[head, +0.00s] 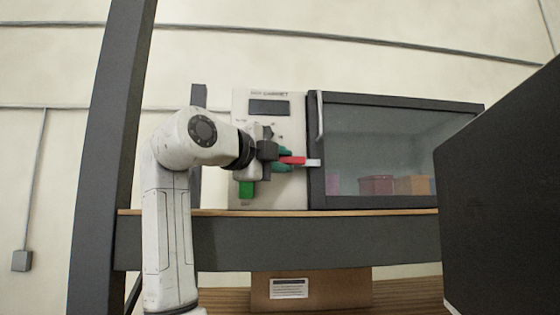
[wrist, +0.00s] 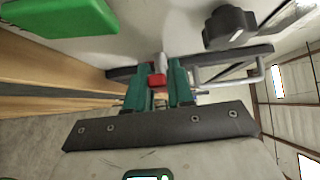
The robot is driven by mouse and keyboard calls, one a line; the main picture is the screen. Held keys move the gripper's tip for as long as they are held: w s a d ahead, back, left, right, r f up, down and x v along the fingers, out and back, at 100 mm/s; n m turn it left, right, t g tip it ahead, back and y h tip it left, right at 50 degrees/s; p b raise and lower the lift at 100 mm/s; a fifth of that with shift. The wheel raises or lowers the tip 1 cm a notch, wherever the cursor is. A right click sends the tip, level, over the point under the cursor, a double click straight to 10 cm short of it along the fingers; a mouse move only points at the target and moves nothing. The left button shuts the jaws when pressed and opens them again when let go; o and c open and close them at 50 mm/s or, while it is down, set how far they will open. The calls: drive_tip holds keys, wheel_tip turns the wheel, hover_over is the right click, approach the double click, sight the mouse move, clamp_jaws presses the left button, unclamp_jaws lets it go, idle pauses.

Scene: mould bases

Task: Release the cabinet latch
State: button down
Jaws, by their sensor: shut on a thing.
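The cabinet latch (head: 293,160) is a small red piece with a pale bar to its right, between the control panel and the door. It also shows in the wrist view as a red and pale latch (wrist: 157,79). My gripper (head: 284,160) has green fingers and is shut on the latch's red part. In the wrist view, my gripper's fingers (wrist: 159,82) stand on both sides of the red piece, partly hiding it. The cabinet's dark-framed glass door (head: 385,150) looks shut, with a pale upright handle (head: 320,114) near its left edge.
The panel (head: 240,103) has a dark display (head: 269,107) and a green button (head: 246,189), also large in the wrist view (wrist: 62,15). A black knob (wrist: 229,27) is near my fingers. Boxes (head: 377,185) sit behind the glass. A dark slab (head: 505,190) stands at right.

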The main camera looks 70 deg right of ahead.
sight(297, 167)
drive_tip(key=shift+f, duration=0.1)
